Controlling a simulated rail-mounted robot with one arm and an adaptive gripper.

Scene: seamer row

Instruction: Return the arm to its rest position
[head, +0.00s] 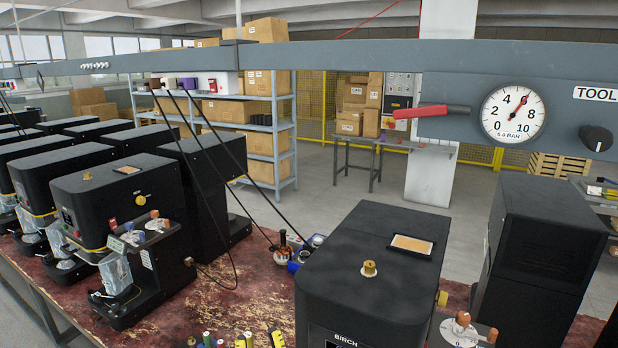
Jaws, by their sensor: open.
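My gripper and my arm are not in view in the head view. Whether the arm is folded or extended cannot be told from this picture.
A black machine marked BIRCH (335,285) stands at the front of a worn red-brown bench (215,300). More black machines (120,195) line the left, another (535,240) stands right. A grey overhead rail (350,57) with a pressure gauge (513,114) crosses above; cables hang from it.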

